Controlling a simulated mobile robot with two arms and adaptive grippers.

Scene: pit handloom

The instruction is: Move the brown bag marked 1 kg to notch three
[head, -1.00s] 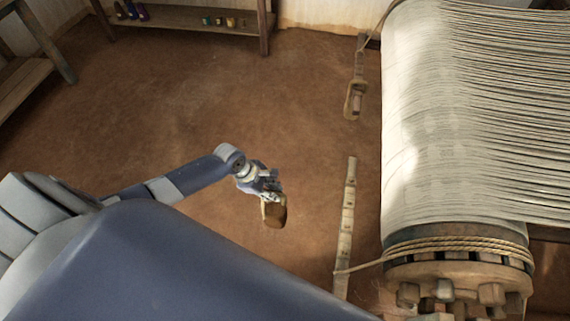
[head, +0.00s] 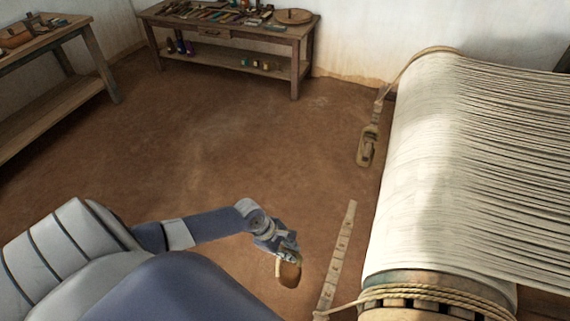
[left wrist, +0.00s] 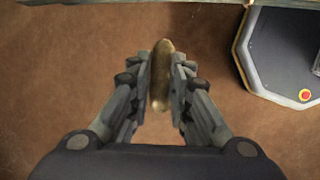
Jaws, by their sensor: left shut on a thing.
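The brown bag (head: 290,273) hangs from my left gripper (head: 285,252) above the earth floor, left of the loom. Its marking cannot be read. In the left wrist view the bag (left wrist: 160,78) sits between the two shut fingers of my left gripper (left wrist: 161,85). A pale notched bar (head: 338,250) stands to the right of the bag, apart from it, beside the rope-wound roller. My right gripper is out of view.
The loom's roller (head: 432,297) with rope and its sheet of white warp (head: 430,170) fill the right side. A bench with tools (head: 230,31) stands at the back wall, another table (head: 60,40) at the left. The floor between is clear.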

